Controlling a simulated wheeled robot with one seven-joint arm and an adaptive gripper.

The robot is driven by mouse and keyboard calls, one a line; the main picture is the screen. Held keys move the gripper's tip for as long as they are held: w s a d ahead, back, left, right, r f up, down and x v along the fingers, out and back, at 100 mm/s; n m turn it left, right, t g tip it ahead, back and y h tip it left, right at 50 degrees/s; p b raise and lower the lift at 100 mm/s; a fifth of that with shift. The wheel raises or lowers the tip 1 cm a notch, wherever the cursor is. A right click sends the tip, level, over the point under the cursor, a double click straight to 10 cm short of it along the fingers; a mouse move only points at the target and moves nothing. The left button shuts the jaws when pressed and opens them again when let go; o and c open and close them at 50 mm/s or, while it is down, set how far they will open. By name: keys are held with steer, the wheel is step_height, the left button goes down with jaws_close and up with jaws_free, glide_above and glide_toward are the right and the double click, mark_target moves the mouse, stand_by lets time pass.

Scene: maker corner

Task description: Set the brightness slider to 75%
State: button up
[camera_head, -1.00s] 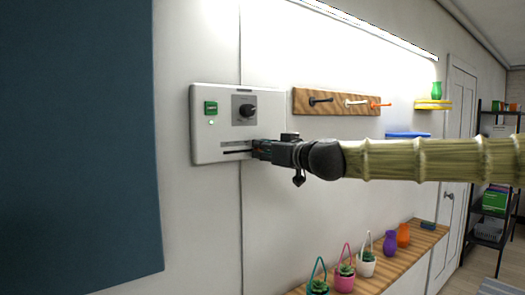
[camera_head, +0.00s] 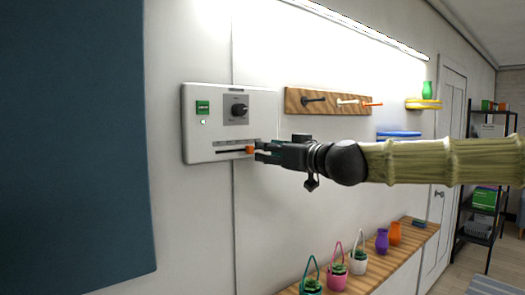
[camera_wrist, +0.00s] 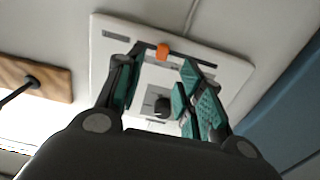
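A white control panel (camera_head: 205,135) is on the wall, with a horizontal slider slot (camera_head: 228,152) along its lower part. The orange slider knob (camera_head: 250,150) sits towards the right end of the slot. In the wrist view the panel is turned round, and the knob (camera_wrist: 162,51) is nearer the slot's left end there. My gripper (camera_head: 261,151) is just right of the knob, in front of the panel. In the wrist view its teal-padded fingers are apart, with the knob showing between their tips. The gripper appears clear of the knob.
The panel also has a black rotary knob (camera_head: 240,110) and a green switch (camera_head: 203,107). A wooden hook rail (camera_head: 330,102) is on the wall right of it. A wooden shelf (camera_head: 425,233) with potted plants and vases is below my arm.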

steer(key=shift+v, duration=2.8)
steer(key=w+a+f+m+g+h, duration=0.1)
steer(key=a+f, duration=0.1)
steer(key=f, duration=1)
steer(key=w+a+f+m+g+h, duration=0.1)
steer(key=f+g, duration=0.1)
steer(key=f, duration=0.9)
steer(key=s+f+m+g+h, duration=0.1)
steer(key=s+f+g+h, duration=0.15)
steer(key=f, duration=1.15)
steer(key=s+f+m+g+h, duration=0.1)
steer(key=s+f, duration=0.3)
steer(key=f, duration=1)
steer(key=s+d+f+m+g+h+b, duration=0.1)
steer(key=s+d+f+g, duration=0.15)
steer(key=s+f, duration=0.75)
steer(key=s+d+f+m+g+h, duration=0.1)
steer(key=s+d+f+g, duration=0.15)
steer(key=s+f, duration=0.7)
steer(key=s+d+f+g+h, duration=0.1)
steer(key=s+d+f, duration=0.4)
steer(key=s, duration=0.5)
steer(key=s+d+f+m+g+h, duration=0.1)
steer(key=s+d+f+g+h, duration=0.1)
steer(key=s+d+f, duration=0.4)
steer(key=s+f, duration=0.3)
steer(key=shift+s+m, duration=0.3)
steer(key=shift+s, duration=0.1)
